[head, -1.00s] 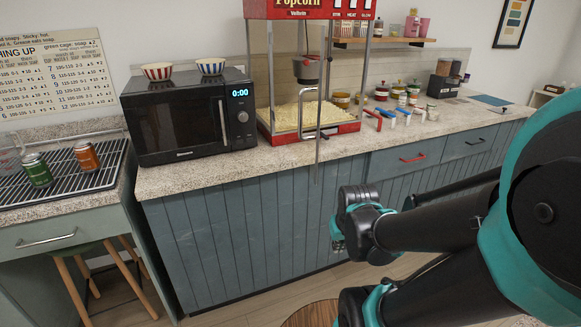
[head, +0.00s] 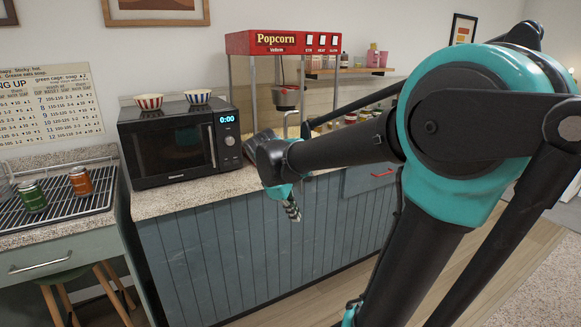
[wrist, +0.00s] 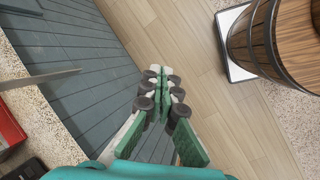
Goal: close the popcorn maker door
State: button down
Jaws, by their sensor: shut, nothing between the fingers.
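The popcorn maker (head: 283,43) stands on the counter right of the microwave, with a red top and clear panes. My arm hides most of its lower part and door in the head view. In the wrist view, its red base (wrist: 8,132) shows at the left edge, and a thin grey bar (wrist: 42,79), apparently the door's edge, sticks out past the counter front, so the door looks ajar. My gripper (head: 292,211) is in front of the counter, below its top, pointing down. In the wrist view its fingertips (wrist: 156,74) are together and empty, apart from the bar.
The microwave (head: 178,146) with two striped bowls on top sits left of the popcorn maker. The counter front (head: 215,255) is close to my gripper. A wooden barrel (wrist: 278,42) stands on the floor at the right in the wrist view. Open floor lies between.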

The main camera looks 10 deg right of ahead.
jog(key=w+a+r+n+h, duration=0.25)
jog(key=a+r+n, duration=0.25)
jog(key=r, duration=0.4)
jog(key=w+a+r+n+h, duration=0.2)
jog(key=w+a+r+n, duration=0.25)
jog(key=r, duration=0.45)
jog(key=w+d+f, duration=0.2)
jog(key=d+f, duration=0.4)
jog(key=d, duration=0.4)
jog(key=shift+w+d+f, duration=0.15)
jog(key=shift+d+f, duration=0.1)
jog(key=shift+d, duration=0.05)
